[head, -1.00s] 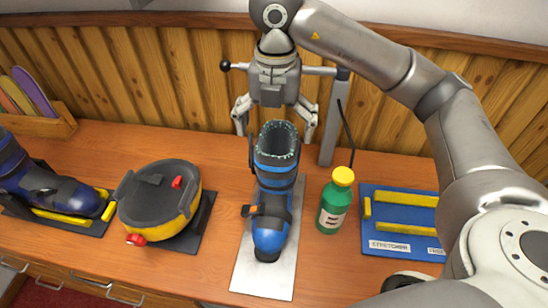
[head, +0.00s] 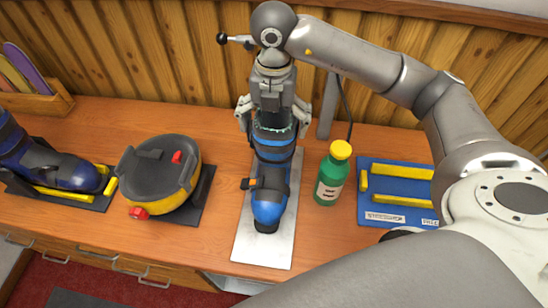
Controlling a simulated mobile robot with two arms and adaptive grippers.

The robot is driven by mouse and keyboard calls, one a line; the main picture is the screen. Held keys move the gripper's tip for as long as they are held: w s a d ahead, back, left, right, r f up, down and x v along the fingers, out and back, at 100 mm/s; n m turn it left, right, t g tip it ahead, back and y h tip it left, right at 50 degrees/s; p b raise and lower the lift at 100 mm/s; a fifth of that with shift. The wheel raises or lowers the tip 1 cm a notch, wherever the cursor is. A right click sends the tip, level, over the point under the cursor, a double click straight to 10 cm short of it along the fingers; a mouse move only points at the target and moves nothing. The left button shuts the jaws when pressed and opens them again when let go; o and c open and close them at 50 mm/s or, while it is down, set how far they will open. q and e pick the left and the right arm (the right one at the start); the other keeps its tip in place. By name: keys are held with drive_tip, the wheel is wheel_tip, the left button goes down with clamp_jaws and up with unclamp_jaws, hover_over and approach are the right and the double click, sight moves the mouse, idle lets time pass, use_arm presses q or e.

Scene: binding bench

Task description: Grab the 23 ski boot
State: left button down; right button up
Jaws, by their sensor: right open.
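A blue and black ski boot (head: 269,204) stands upright on a pale metal plate (head: 262,248) in the middle of the bench, toe toward me. I cannot read a size number on it. My right gripper (head: 272,118) is open over the boot's top, with one finger on each side of the cuff. The gripper hides the boot's opening. I cannot tell whether the fingers touch the cuff. My left gripper is not in view.
A round black and yellow device (head: 160,172) with red knobs sits left of the plate. A green bottle with a yellow cap (head: 332,178) stands close on the right. A blue board with yellow bars (head: 395,196) lies farther right. A grey post (head: 329,105) rises behind.

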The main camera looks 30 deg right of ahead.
sight(273, 163)
drive_tip(key=shift+w+d+f+p, duration=0.1)
drive_tip(key=shift+f+p, duration=0.3)
drive_tip(key=shift+f, duration=1.2)
drive_tip(key=c, duration=1.9)
